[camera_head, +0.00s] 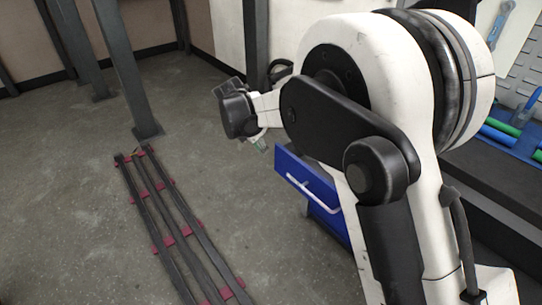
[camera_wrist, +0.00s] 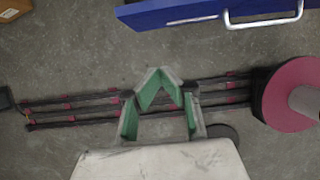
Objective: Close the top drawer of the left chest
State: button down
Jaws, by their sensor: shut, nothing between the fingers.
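The blue chest (camera_head: 328,217) stands behind my arm in the head view, and much of it is hidden. Its top drawer (camera_head: 290,164) is blue, with a pale bar handle (camera_head: 312,198), and juts out from the chest. The blue drawer front also crosses the top of the wrist view (camera_wrist: 180,14), with the handle (camera_wrist: 265,23) at its right. My gripper (camera_head: 262,145) is just left of the drawer in the head view. In the wrist view the green-padded fingertips (camera_wrist: 159,73) meet, empty, over the floor and apart from the drawer.
Dark rails (camera_head: 160,200) with magenta ties run along the floor, left of the chest. Grey posts (camera_head: 125,70) stand at the back left. A bench (camera_head: 485,175) with blue and green items is at the right. The floor between the rails and the chest is clear.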

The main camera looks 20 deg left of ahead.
jog(key=b, duration=0.2)
send_near(284, 167)
notch_tip(284, 167, down, 4)
jog(key=s+a, duration=0.1)
jog(key=s, duration=0.1)
jog(key=shift+w+d+f+b, duration=0.1)
jog(key=shift+w+d, duration=0.2)
jog(key=shift+w, duration=0.25)
jog(key=shift+w+d+b, duration=0.15)
jog(key=shift+w+d, duration=0.15)
jog(key=shift+w, duration=0.3)
jog(key=shift+w+d+f+b, duration=0.1)
jog(key=shift+w+d, duration=0.2)
jog(key=shift+w, duration=0.25)
jog(key=shift+w, duration=0.1)
